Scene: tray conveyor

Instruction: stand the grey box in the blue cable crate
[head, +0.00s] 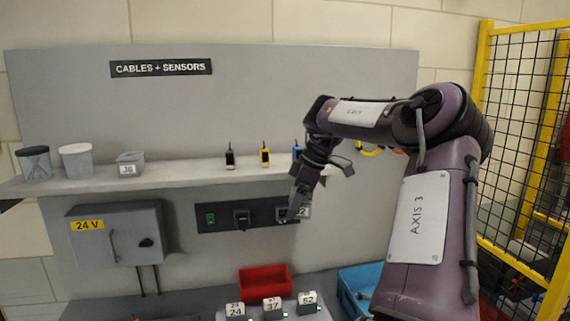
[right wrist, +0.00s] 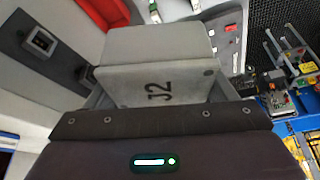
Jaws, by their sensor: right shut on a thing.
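My right gripper (head: 297,200) is in front of the wall panel, below the shelf, pointing down. The blue cable crate (head: 347,289) stands low at the right, below and right of the gripper. My right arm hides much of it, and its inside is mostly hidden. My left gripper is not in view.
A red bin (head: 265,281) stands left of the blue crate, behind several numbered blocks (head: 272,309). The shelf (head: 190,172) holds two cups, a small grey bin (head: 130,164) and several handheld devices. A grey 24 V cabinet (head: 118,236) hangs at left. Yellow fencing (head: 520,150) bounds the right.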

